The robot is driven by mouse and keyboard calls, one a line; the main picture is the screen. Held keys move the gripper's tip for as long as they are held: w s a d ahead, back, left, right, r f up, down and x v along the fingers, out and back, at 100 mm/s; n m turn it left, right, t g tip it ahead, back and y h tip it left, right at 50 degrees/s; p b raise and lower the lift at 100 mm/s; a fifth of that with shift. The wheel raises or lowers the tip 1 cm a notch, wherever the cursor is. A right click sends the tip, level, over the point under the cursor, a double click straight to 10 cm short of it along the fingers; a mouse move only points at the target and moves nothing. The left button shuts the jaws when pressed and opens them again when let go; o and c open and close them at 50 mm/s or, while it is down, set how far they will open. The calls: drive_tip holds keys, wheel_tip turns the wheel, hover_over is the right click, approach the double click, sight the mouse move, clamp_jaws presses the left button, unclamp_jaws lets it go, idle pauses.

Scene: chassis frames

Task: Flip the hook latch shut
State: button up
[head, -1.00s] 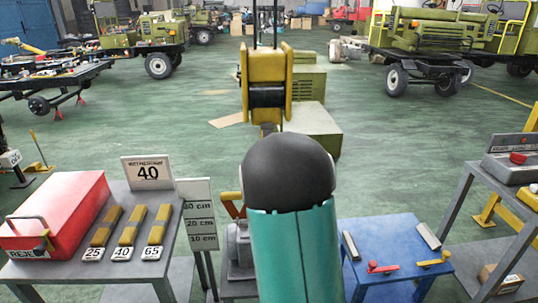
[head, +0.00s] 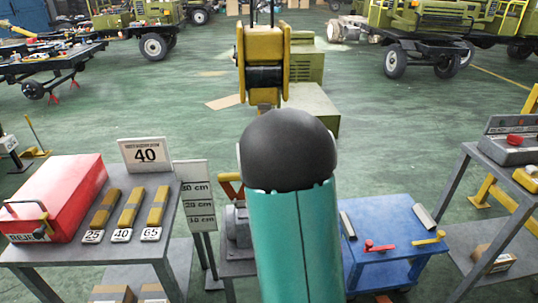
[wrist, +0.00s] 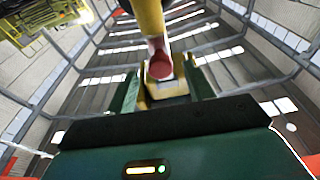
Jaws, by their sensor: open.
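A yellow and black hoist block (head: 263,72) hangs on cables in the head view, straight ahead beyond my arm. My black-and-teal arm covers what lies below it, so the hook and latch cannot be made out there. In the wrist view, looking up, a yellow curved part (wrist: 150,18) comes down from the top, with a red part (wrist: 160,62) at its end. A yellow block (wrist: 166,86) shows behind them. My gripper (wrist: 161,72) has its two green fingers apart, with the red part seen between them. Whether they touch it, I cannot tell.
A grey table (head: 28,252) with a red box (head: 55,203) and several yellow bars stands at left. A blue table (head: 385,228) and a grey bench (head: 490,160) stand at right. A height sign (head: 196,197) stands beside my arm. Open green floor lies beyond.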

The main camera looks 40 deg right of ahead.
drive_tip(key=v, duration=1.2)
drive_tip(key=shift+a, duration=0.1)
